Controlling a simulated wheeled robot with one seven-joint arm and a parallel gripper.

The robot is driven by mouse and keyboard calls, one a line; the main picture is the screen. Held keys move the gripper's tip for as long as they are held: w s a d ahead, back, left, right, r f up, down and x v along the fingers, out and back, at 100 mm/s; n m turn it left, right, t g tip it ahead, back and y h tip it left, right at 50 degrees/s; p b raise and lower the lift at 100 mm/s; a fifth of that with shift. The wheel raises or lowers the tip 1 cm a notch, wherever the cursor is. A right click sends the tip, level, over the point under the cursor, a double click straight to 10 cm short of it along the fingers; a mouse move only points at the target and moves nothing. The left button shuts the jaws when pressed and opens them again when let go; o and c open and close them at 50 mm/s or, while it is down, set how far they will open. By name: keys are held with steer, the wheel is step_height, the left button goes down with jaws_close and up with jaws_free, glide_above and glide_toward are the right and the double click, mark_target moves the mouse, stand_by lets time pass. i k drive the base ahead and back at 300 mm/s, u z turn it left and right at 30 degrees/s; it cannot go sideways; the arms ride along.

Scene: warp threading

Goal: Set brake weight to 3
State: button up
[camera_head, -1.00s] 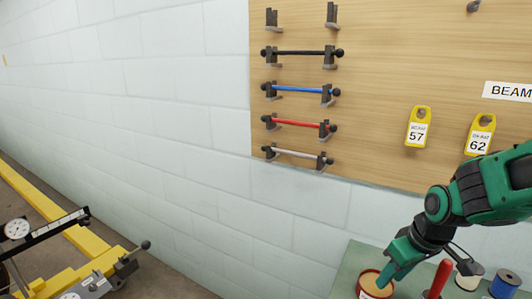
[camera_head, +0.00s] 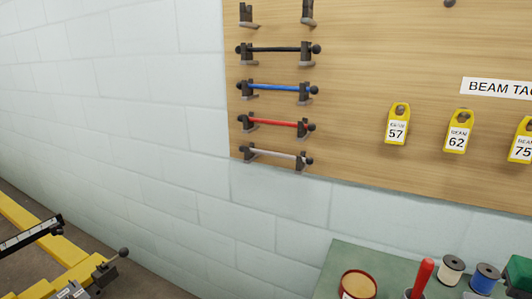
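A yellow machine frame (camera_head: 68,278) shows in the lower left corner of the head view. A black bar with a white marked scale (camera_head: 22,239) slants above it. Beside them is a dark lever with a round knob (camera_head: 123,253) and a small block with white labels (camera_head: 75,292). I cannot tell which part is the brake weight, and the scale's figures are too small to read. My gripper's fingers are not in view.
A wooden board (camera_head: 370,70) holds several coloured rods, including a red rod (camera_head: 274,122), and yellow beam tags (camera_head: 397,125). Below it, a green table (camera_head: 345,252) bears a red tub (camera_head: 358,284), a red handle (camera_head: 421,278) and spools (camera_head: 452,269). The floor at left is partly clear.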

mark_target(55, 229)
steer(key=u, duration=1.95)
steer(key=i, duration=0.8)
steer(key=u, duration=0.5)
steer(key=i, duration=2.3)
steer(key=z, duration=0.35)
